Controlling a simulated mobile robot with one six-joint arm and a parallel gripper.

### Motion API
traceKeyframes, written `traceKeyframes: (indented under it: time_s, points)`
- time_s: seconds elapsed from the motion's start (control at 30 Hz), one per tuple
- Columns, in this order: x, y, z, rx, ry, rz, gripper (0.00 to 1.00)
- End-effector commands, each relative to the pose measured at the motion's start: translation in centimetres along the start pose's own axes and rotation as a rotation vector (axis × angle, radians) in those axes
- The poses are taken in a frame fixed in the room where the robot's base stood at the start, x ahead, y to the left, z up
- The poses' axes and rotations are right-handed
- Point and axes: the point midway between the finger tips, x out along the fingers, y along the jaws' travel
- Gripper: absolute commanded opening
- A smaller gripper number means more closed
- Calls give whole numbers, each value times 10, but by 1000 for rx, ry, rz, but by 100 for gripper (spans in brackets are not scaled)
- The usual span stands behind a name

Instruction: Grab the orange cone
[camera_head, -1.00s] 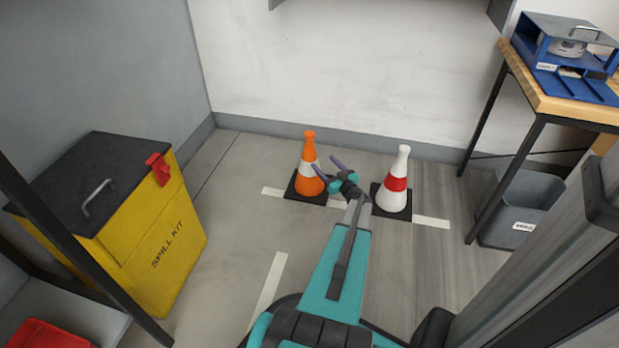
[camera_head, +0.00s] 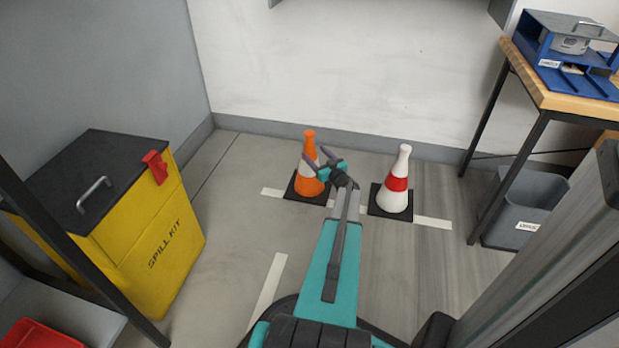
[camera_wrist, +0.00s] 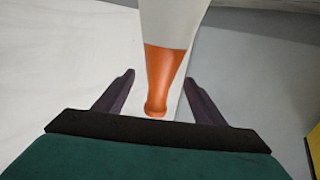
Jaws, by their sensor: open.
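The orange cone (camera_head: 309,142) has a white band and a black square base, and stands upright on the floor by the back wall. In the wrist view the orange cone (camera_wrist: 163,75) shows its orange tip and white band between the open fingers. My gripper (camera_head: 316,157) is open, close to the cone, and covers part of its band and right side. In the wrist view my gripper (camera_wrist: 158,95) has one finger on each side of the tip, with gaps on both sides. Whether a finger touches the cone cannot be told.
A white cone with a red band (camera_head: 402,165) stands to the right. A yellow spill kit bin (camera_head: 150,250) is at the left. A workbench (camera_head: 560,100) and a grey bin (camera_head: 525,205) are at the right. Floor between the spill kit and cones is clear.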

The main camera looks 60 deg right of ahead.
Motion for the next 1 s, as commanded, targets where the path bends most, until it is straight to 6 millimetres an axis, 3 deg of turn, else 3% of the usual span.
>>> traceKeyframes:
  time_s: [0.23,0.63,1.0]
  points:
    - [11,0,2,-1,1,-1,64]
    - [47,-1,2,-1,1,0,64]
    - [52,-1,0,0,0,1,64]
